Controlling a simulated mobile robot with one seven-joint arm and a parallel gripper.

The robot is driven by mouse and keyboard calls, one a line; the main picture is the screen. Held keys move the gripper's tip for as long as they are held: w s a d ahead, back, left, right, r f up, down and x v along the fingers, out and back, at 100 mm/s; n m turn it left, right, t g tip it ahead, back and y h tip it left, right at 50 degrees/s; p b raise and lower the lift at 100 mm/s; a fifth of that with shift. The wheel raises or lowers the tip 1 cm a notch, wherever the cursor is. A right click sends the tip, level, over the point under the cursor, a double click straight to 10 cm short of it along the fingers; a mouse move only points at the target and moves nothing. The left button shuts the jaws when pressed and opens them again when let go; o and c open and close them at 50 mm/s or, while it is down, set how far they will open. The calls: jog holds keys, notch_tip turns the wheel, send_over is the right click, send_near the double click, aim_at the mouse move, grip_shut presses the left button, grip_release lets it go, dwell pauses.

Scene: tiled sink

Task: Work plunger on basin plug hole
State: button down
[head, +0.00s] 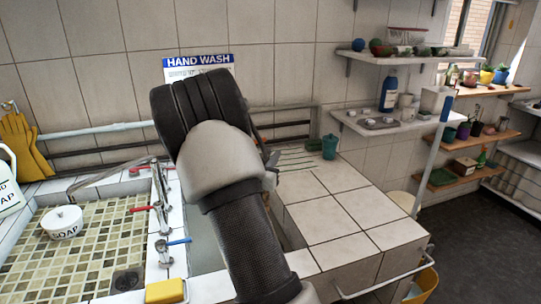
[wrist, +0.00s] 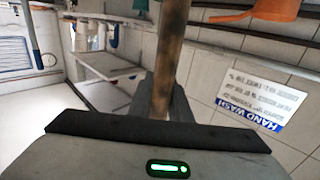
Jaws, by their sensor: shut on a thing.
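In the wrist view, my gripper (wrist: 162,98) is shut on a brown wooden stick (wrist: 170,50), which looks like the plunger's handle. The stick runs from between the fingers out past the top edge. The plunger's cup is not clearly visible. In the head view, my arm hides the gripper and plunger. A pale basin (head: 203,248) shows partly behind my arm, and its plug hole is hidden. A mosaic-tiled basin (head: 65,262) lies to the left, with a dark square drain (head: 126,280) near its front right.
Taps (head: 160,205) with red and blue levers stand between the basins. A soap pot (head: 62,222) and yellow sponge (head: 166,291) sit at left. A teal cup (head: 330,147) stands on the white-tiled counter (head: 335,205). A rail (head: 385,275) runs along the front.

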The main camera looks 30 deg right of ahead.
jog(key=shift+f+b, duration=2.4)
jog(key=shift+f, duration=0.6)
jog(key=shift+f+b, duration=0.5)
jog(key=shift+f, duration=0.15)
jog(key=shift+r+p, duration=0.35)
jog(key=shift+r, duration=0.35)
jog(key=shift+f+b, duration=0.65)
jog(key=shift+f, duration=0.05)
